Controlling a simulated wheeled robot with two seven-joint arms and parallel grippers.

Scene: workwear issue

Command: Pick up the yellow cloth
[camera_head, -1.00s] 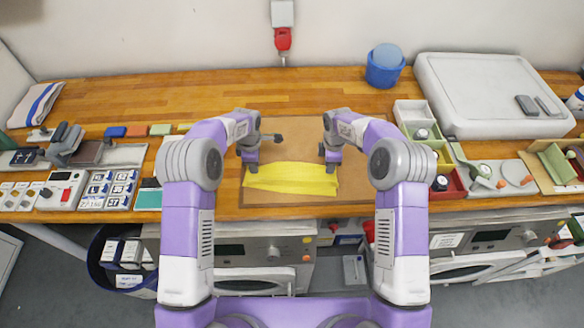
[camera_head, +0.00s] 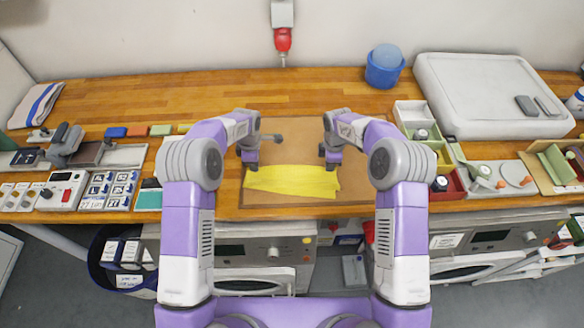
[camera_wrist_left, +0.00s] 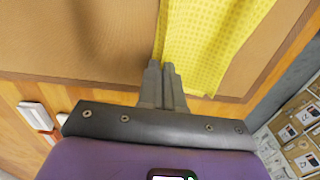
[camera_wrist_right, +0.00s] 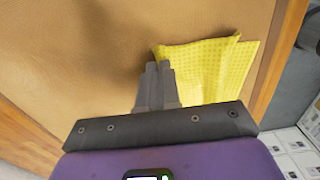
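The yellow cloth (camera_head: 295,181) lies wide across the front part of a brown mat, its far edge running between my two grippers. My left gripper (camera_head: 250,166) is at its far left corner; in the left wrist view its fingers (camera_wrist_left: 161,66) are close together on the cloth's edge (camera_wrist_left: 208,45). My right gripper (camera_head: 331,165) is at the far right corner; in the right wrist view its fingers (camera_wrist_right: 158,66) are close together on the corner of the cloth (camera_wrist_right: 210,75), which has a raised fold. The pinched fabric between the fingers is mostly hidden.
The brown mat (camera_head: 300,141) is bare behind the cloth. To the right stand small bins (camera_head: 410,112), a large pale lid (camera_head: 470,90) and a blue tub (camera_head: 384,74). To the left are a red-and-white device (camera_head: 62,188) and label tiles (camera_head: 108,189).

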